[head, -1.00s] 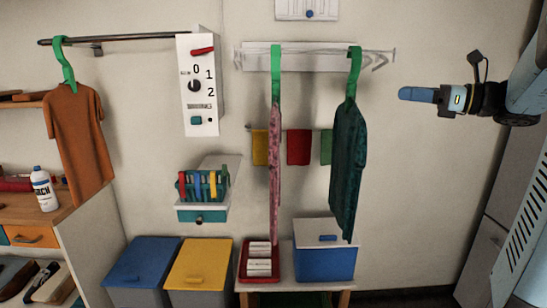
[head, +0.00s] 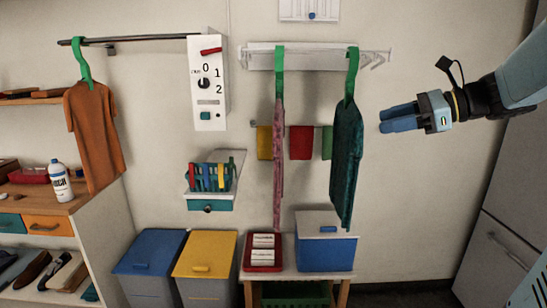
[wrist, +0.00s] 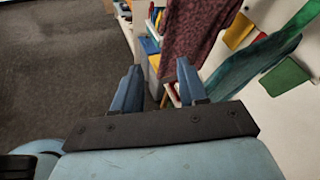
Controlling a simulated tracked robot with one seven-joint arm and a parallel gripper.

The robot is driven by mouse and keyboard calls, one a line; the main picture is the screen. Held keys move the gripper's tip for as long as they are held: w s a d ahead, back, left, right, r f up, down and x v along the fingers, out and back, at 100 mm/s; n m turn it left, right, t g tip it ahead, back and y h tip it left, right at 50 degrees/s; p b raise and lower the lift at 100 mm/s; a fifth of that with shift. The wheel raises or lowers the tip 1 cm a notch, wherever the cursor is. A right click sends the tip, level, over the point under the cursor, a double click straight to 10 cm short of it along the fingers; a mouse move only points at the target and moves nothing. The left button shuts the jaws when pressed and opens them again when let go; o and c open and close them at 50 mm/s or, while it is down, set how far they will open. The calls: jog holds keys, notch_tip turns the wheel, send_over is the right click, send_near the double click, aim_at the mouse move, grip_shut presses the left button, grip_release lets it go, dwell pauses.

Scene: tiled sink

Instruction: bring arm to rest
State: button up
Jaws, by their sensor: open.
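My gripper (head: 400,117) is at the right of the head view, in front of the wall, with its blue fingers pointing left. It is empty and its fingers are apart, which shows clearly in the wrist view (wrist: 158,82). The dark green garment (head: 346,160) hangs on a green hanger to the left of my fingertips, apart from them in the head view. A pink patterned garment (head: 278,165) hangs further left from the same rack (head: 315,58).
An orange shirt (head: 95,130) hangs from a rod at the left. A white control box (head: 207,85) is on the wall. Below stand a blue bin (head: 150,255), a yellow bin (head: 207,255), a red tray (head: 250,265) and a blue box (head: 326,252). Wall space below my gripper is clear.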

jog(key=s+a+f+n+h, duration=0.2)
jog(key=s+f+n+h, duration=1)
jog(key=s+n, duration=0.4)
jog(key=n, duration=0.3)
jog(key=shift+a+f+n+g, duration=0.15)
jog(key=shift+f+n+g, duration=0.15)
jog(key=shift+g, duration=0.1)
jog(key=shift+s, duration=0.15)
dwell(2.0)
